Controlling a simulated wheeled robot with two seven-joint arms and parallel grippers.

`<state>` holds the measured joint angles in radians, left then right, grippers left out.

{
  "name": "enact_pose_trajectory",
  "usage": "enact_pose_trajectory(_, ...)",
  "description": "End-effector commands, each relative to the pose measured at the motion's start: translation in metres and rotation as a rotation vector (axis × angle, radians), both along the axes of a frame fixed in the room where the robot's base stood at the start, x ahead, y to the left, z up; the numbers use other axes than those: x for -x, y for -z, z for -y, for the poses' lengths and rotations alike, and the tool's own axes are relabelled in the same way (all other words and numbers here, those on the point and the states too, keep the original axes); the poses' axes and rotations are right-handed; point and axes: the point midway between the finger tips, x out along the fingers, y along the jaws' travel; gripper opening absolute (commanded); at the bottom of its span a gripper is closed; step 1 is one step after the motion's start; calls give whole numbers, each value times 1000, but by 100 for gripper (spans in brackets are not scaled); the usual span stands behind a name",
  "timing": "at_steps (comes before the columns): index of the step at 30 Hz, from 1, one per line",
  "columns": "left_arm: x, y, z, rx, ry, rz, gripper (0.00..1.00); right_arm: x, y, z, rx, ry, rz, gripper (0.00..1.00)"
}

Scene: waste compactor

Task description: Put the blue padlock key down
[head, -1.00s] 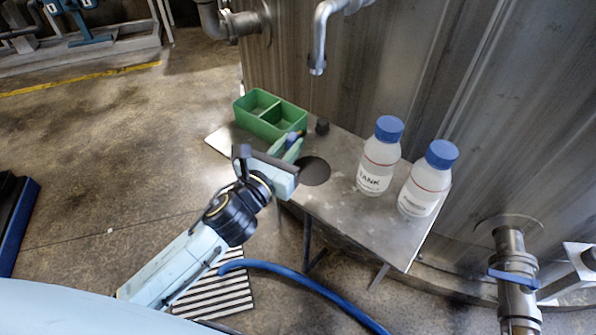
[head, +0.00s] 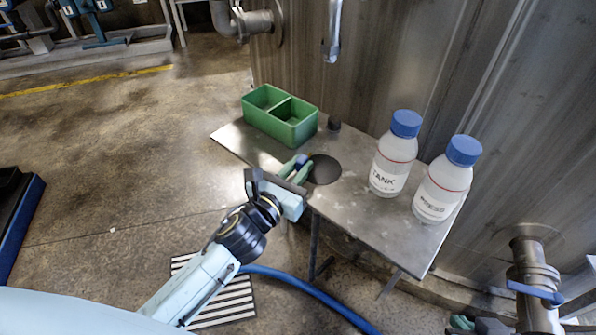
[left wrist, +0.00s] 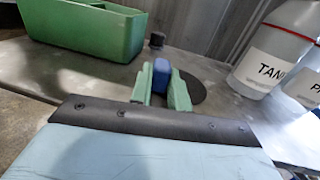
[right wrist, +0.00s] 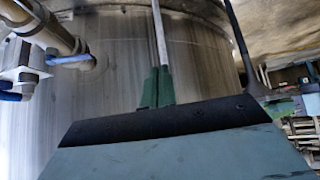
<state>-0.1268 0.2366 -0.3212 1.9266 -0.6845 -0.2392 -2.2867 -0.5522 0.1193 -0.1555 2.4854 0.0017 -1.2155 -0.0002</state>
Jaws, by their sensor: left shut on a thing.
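The blue padlock key shows as a blue block (left wrist: 161,76) between the green fingers of my left gripper (left wrist: 162,84) in the left wrist view; the rest of it is hidden. My left gripper also shows in the head view (head: 297,166), shut on the key at the near-left edge of the steel table (head: 370,222), beside a dark round disc or hole (head: 325,170). Whether the key touches the table I cannot tell. My right gripper (right wrist: 157,87) has its green fingers together with nothing visible between them. In the head view it shows at the bottom right (head: 470,323), off the table.
A green two-compartment tray (head: 268,126) stands at the table's far left, with a small black knob (head: 334,124) beside it. Two white blue-capped bottles, one marked TANK (head: 391,165) and another (head: 439,190), stand on the right. A tap (head: 332,40) hangs above.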

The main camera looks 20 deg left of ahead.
Motion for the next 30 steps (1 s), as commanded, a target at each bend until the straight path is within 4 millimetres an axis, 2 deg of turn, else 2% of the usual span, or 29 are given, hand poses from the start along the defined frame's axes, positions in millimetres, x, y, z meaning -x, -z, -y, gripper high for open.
enact_pose_trajectory(18,0,4,0,0,0,0,0,-10,-7,-4,-16,-6,70,0)
enact_pose_trajectory(19,0,4,0,0,0,0,21,-11,-7,-4,-17,-6,73,0)
enact_pose_trajectory(23,0,4,0,0,0,0,38,-10,-7,-4,-17,-6,71,0)
enact_pose_trajectory(30,0,4,0,0,0,0,39,-10,-7,-4,-16,-6,69,0)
